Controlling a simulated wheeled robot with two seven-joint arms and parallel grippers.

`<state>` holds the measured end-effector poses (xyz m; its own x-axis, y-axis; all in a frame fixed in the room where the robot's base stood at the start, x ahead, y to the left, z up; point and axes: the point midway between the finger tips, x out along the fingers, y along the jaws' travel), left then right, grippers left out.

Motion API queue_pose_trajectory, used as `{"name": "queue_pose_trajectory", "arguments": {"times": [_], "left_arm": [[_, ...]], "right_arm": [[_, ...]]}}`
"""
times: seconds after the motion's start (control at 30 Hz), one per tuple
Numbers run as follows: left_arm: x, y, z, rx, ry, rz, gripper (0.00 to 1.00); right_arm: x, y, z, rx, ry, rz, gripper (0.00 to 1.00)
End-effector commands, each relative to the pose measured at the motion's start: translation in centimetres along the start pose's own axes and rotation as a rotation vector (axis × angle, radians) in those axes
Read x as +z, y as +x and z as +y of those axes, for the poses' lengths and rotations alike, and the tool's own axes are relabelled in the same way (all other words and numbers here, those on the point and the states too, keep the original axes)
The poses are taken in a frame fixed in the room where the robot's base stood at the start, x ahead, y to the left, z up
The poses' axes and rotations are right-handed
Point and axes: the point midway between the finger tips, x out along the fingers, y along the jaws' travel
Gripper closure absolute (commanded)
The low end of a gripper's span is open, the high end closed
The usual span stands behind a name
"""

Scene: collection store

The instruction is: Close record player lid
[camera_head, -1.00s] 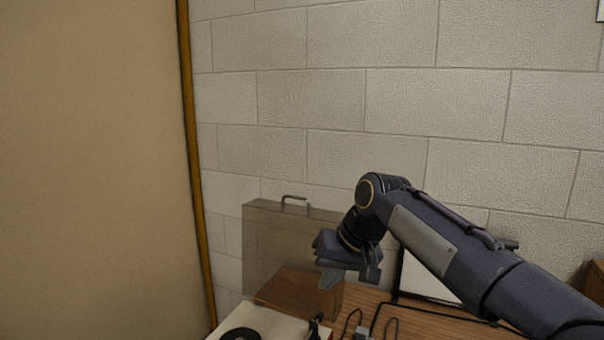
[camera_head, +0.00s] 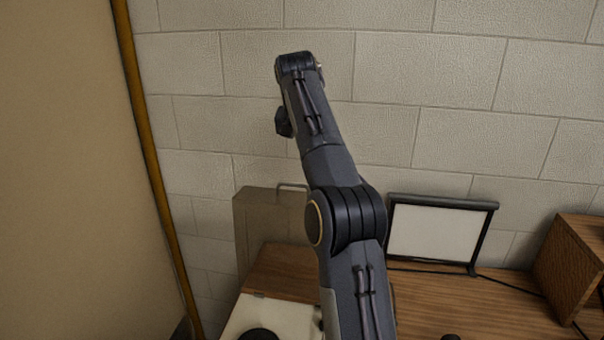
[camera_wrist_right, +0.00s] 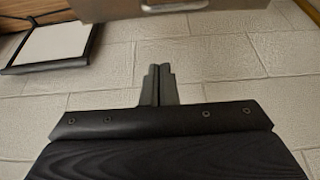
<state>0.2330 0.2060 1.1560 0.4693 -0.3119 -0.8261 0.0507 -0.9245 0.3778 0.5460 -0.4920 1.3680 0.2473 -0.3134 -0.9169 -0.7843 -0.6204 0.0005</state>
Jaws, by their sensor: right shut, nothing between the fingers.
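The record player (camera_head: 275,312) is at the bottom of the head view, with a cream top and part of a dark round piece showing. Its translucent brownish lid (camera_head: 255,225) stands upright behind it, open, with a metal handle (camera_head: 292,185) on its top edge. My right arm partly covers the lid and player. In the right wrist view, my right gripper (camera_wrist_right: 159,84) is shut and empty, apart from the lid (camera_wrist_right: 105,9), whose handle (camera_wrist_right: 175,7) shows at the top edge. In the head view, the fingers are not clearly visible. My left gripper is out of view.
A framed white panel (camera_head: 434,232) stands on the wooden table (camera_head: 450,303) right of my arm. A wooden box (camera_head: 572,270) is at the far right. A block wall (camera_head: 420,70) rises behind, and a tan panel (camera_head: 60,180) stands at the left.

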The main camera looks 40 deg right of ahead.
Motion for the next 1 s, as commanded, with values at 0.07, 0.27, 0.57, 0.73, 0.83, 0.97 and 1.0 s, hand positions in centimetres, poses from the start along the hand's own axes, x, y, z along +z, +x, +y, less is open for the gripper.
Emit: {"name": "queue_pose_trajectory", "arguments": {"times": [0.07,0.27,0.57,0.73,0.83,0.97,1.0], "left_arm": [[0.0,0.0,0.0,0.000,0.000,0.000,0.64],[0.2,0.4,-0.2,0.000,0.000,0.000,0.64],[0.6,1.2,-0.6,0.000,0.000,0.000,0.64],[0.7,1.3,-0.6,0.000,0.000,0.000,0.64],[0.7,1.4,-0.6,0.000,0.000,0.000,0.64],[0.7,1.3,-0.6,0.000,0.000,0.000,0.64],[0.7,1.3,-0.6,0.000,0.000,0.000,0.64]], "right_arm": [[0.1,1.6,0.1,0.003,-0.001,-0.006,1.00],[0.2,6.2,0.0,0.001,0.000,-0.004,1.00],[2.6,7.0,-0.1,-0.005,-0.003,0.000,1.00],[3.7,6.6,-0.1,-0.004,-0.001,-0.001,1.00],[3.9,6.6,0.0,-0.002,-0.001,-0.001,1.00],[3.9,6.5,0.0,-0.002,0.000,0.000,1.00],[3.9,6.5,0.0,-0.002,0.000,0.000,1.00]]}}
